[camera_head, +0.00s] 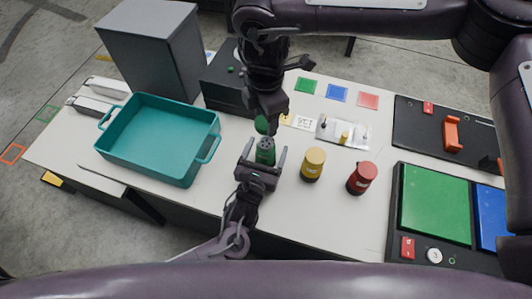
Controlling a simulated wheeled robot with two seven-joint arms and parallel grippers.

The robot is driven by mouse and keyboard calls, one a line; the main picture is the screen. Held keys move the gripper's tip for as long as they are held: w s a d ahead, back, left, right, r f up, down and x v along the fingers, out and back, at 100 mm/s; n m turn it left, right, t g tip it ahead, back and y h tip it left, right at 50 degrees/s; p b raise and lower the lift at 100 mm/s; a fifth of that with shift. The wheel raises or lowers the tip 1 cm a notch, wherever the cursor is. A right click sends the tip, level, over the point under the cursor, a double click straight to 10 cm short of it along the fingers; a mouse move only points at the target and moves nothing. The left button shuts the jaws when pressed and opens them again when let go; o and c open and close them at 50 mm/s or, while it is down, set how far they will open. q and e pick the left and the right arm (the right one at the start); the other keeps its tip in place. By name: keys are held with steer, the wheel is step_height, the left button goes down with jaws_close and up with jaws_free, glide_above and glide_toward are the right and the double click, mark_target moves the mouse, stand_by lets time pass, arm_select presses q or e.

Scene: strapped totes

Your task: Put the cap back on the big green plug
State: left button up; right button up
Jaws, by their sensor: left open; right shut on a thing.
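The big green plug (265,157) stands upright on the white table, its dark pronged top uncovered. My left gripper (266,150) is open, with one finger on either side of the plug; whether they touch it I cannot tell. The green cap (261,125) is just beyond and above the plug in the picture. My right gripper (265,114) points down from above and is shut on the cap, hiding part of it. The cap appears apart from the plug.
A yellow plug (312,165) and a red plug (362,178) stand close to the right. A teal tote (155,168) is on the left, with a dark box (228,88) behind. A metal plate (342,132) and panels with green (436,203) and blue pads lie right.

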arm_select(q)
steer(key=shift+c, duration=0.4)
steer(key=c, duration=1.4)
arm_select(e)
glide_above(266, 143)
steer(key=shift+f, duration=2.45)
steer(key=shift+f, duration=0.15)
steer(key=shift+f, duration=0.75)
steer(key=shift+f, duration=0.6)
